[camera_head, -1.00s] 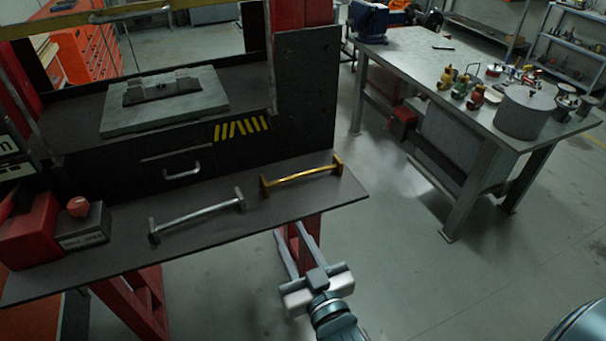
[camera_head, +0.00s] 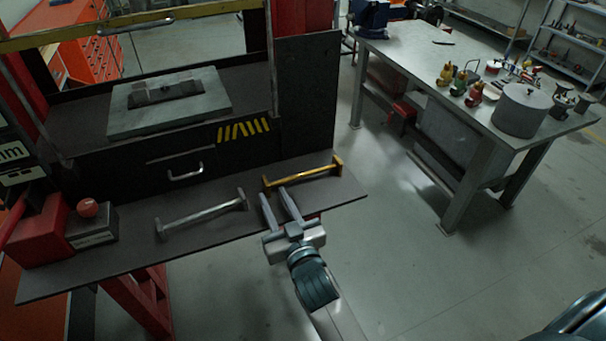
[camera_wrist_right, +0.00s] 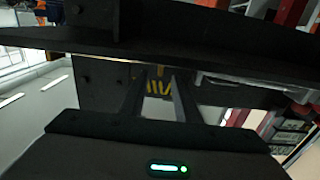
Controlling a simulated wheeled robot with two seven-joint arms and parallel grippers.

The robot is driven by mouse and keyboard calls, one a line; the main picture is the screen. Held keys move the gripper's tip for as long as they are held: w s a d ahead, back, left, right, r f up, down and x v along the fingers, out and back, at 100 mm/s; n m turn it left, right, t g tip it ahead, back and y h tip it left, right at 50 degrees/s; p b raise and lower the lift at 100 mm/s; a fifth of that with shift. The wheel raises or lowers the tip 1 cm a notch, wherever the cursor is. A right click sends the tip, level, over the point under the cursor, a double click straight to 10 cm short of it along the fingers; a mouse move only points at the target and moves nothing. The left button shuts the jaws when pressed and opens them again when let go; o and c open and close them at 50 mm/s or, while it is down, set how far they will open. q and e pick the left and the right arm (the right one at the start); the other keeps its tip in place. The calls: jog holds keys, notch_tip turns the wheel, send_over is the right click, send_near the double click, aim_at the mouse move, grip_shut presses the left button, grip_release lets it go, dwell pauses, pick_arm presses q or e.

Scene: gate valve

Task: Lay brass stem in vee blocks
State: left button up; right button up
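The brass stem (camera_head: 301,177) is a golden bar with a flat end piece at each end, lying on the right part of the dark front shelf. On the press bed, a grey plate (camera_head: 210,105) bears a low dark fixture with two raised blocks (camera_head: 164,92), which look like the vee blocks; nothing lies across them. My right gripper (camera_head: 274,192) is open and empty, its fingers at the shelf's front edge just short of the stem's left half. Its parted fingers also show in the right wrist view (camera_wrist_right: 158,88). My left gripper is out of view.
A silver bar (camera_head: 203,213) of similar shape lies left of the stem on the shelf (camera_head: 130,255). A red ball on a grey block (camera_head: 90,226) stands at the shelf's left. A steel workbench (camera_head: 420,60) with tools is at right, with open floor between.

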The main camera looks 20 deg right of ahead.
aim_at(268, 186)
jog(key=shift+w+r+p, duration=0.25)
jog(key=shift+w+p, duration=0.3)
jog(key=shift+w, duration=0.05)
jog(key=w+p, duration=0.1)
jog(key=w, duration=0.2)
jog(key=shift+a, duration=0.1)
jog(key=shift+w+f+p, duration=0.15)
jog(key=shift+w+p, duration=0.2)
jog(key=shift+w, duration=0.15)
grip_shut()
